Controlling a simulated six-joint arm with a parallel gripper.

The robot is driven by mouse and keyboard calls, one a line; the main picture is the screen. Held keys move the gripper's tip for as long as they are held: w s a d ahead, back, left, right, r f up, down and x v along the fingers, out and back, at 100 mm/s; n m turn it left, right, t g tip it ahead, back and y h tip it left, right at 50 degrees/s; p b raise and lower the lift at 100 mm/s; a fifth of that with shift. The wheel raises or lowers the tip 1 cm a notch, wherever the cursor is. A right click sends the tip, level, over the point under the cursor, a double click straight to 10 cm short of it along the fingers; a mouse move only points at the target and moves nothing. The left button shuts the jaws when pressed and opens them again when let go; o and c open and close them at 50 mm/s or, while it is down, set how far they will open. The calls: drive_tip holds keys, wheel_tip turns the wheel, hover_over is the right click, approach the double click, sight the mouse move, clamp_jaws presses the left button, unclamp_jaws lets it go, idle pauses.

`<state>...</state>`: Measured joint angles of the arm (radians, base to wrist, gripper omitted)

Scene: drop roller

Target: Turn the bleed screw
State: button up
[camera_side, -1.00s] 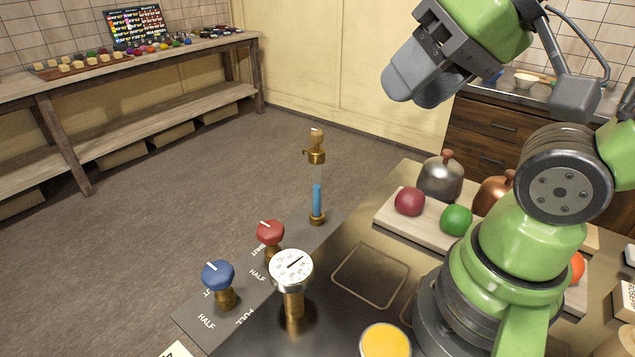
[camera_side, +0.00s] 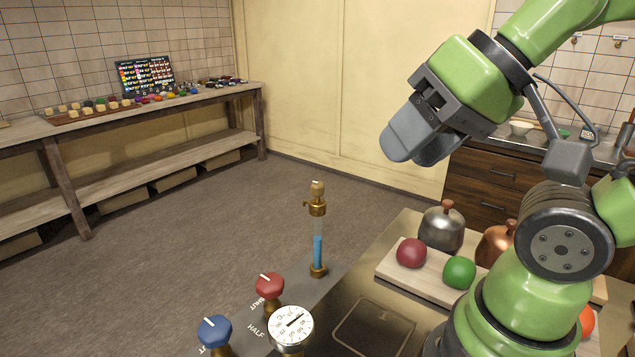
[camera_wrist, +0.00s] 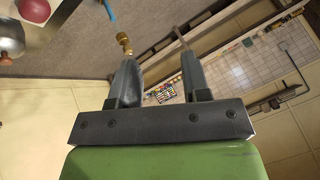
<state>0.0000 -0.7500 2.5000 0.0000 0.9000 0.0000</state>
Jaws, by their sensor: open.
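The bleed screw (camera_side: 317,188) is the small brass knob with a pale mark on top of the sight tube (camera_side: 318,250), which holds blue liquid and stands upright at the back of the grey panel. My gripper (camera_side: 412,148) is raised to the right of the screw and higher, apart from it and holding nothing. In the wrist view my gripper's two fingers (camera_wrist: 160,72) stand apart with an empty gap. The brass top of the tube (camera_wrist: 124,42) shows there just beyond the left finger, upside down.
A red knob (camera_side: 269,286), a blue knob (camera_side: 214,331) and a round white gauge (camera_side: 291,325) stand in front of the tube. Right of it, a board (camera_side: 388,268) carries a red ball (camera_side: 411,252) and a green ball (camera_side: 459,272), with a steel cloche (camera_side: 441,228) behind.

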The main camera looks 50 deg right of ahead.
drive_tip(key=shift+o, duration=0.5)
drive_tip(key=shift+w+d, duration=0.1)
drive_tip(key=shift+w, duration=0.05)
drive_tip(key=w+d+r+n+t+h, duration=0.1)
drive_tip(key=w+d+n+t+h, duration=0.15)
drive_tip(key=w+d, duration=0.7)
drive_tip(key=w+d+n+t+h, duration=0.1)
drive_tip(key=w+d+t+h, duration=0.2)
drive_tip(key=w+d, duration=0.65)
drive_tip(key=n+y, duration=1)
drive_tip(key=y, duration=0.6)
approach(318, 193)
drive_tip(key=w, duration=0.2)
drive_tip(key=x, duration=1)
drive_tip(key=shift+r, duration=0.4)
